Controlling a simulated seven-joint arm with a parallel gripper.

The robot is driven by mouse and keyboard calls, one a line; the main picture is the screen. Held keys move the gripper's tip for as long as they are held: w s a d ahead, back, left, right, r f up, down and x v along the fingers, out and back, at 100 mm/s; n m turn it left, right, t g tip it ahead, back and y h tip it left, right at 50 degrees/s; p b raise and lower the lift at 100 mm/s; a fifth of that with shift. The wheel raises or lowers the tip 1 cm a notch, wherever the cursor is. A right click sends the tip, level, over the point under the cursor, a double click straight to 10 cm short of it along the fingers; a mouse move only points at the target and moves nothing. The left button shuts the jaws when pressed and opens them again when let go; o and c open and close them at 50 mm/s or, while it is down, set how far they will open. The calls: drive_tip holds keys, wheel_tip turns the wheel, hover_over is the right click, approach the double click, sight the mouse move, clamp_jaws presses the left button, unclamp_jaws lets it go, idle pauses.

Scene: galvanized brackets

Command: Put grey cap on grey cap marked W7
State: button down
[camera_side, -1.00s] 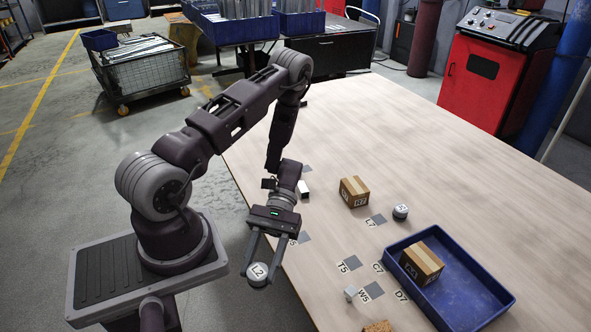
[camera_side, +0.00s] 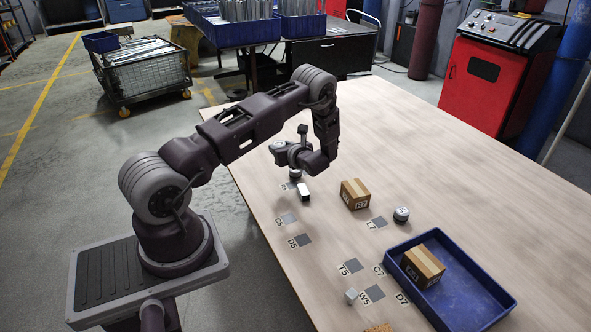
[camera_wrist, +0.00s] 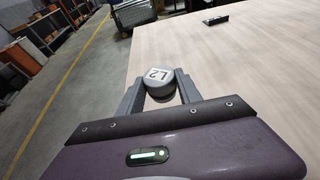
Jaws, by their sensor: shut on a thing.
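My gripper (camera_wrist: 159,85) is shut on a grey cap (camera_wrist: 157,78) with a white top marked L2, held between its two fingers in the wrist view. In the side view my gripper (camera_side: 284,150) is up over the far left part of the table, and the held cap (camera_side: 277,146) is small and partly hidden there. Another grey cap (camera_side: 401,215) with a pale marked top stands upright on the table, right of the square labelled L7. Its mark is too small to read surely. My gripper is well apart from it, to its left and farther back.
A cardboard box (camera_side: 355,194) stands left of the standing cap. A blue tray (camera_side: 480,313) holds another box (camera_side: 422,265). A small white-topped block (camera_side: 304,192) and a grey cube (camera_side: 351,296) lie on the table (camera_side: 450,180). Grey labelled squares mark its surface.

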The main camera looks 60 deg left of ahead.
sight(296, 171)
drive_tip(key=w+m+t, duration=0.2)
drive_tip(key=w+t, duration=0.1)
drive_tip(key=w, duration=0.3)
drive_tip(key=f, duration=0.8)
drive_tip(key=shift+a, duration=0.2)
drive_tip(key=shift+s, duration=0.1)
drive_tip(key=c, duration=0.8)
unclamp_jaws()
drive_tip(key=shift+f, duration=0.1)
